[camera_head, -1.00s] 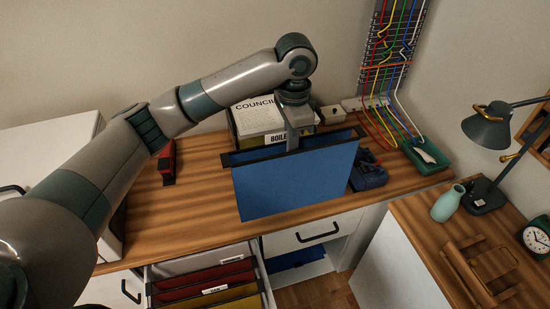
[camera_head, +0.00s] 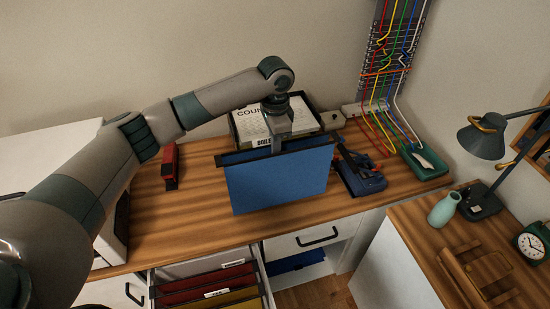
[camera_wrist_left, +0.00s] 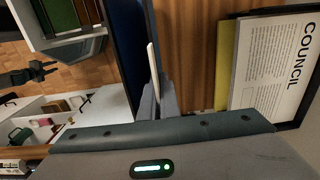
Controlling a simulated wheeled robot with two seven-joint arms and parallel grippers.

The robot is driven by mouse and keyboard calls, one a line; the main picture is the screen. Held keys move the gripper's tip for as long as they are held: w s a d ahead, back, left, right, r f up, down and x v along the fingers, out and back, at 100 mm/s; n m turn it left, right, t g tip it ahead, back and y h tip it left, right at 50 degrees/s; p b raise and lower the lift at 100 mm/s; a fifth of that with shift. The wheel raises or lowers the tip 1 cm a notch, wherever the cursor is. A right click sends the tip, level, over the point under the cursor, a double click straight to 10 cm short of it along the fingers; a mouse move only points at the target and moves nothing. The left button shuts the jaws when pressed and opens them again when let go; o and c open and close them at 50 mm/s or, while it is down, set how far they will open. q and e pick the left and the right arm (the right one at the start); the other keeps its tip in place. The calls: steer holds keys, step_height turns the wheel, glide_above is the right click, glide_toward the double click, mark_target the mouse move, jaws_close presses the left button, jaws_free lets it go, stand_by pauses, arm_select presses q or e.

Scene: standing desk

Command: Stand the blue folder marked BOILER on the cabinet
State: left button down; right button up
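The blue folder (camera_head: 278,182) hangs upright from my left gripper (camera_head: 280,143), above the front part of the wooden top of the cabinet (camera_head: 190,222). A white label reading "BOILE", partly covered, shows at its top edge. In the left wrist view the gripper's fingers (camera_wrist_left: 154,98) are closed on the folder's edge, and the blue folder (camera_wrist_left: 128,50) shows edge-on beside them. I cannot tell whether its bottom edge touches the top.
The open drawer (camera_head: 259,277) below holds red and yellow folders. A black tray with a COUNCIL paper (camera_head: 250,121) stands behind the folder.

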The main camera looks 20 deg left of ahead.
mark_target(279, 173)
arm_select(q)
step_height(279, 173, down, 4)
steer(key=shift+r+p, duration=0.2)
steer(key=shift+p, duration=0.5)
steer(key=c, duration=2)
jaws_free()
steer(key=shift+f, duration=0.15)
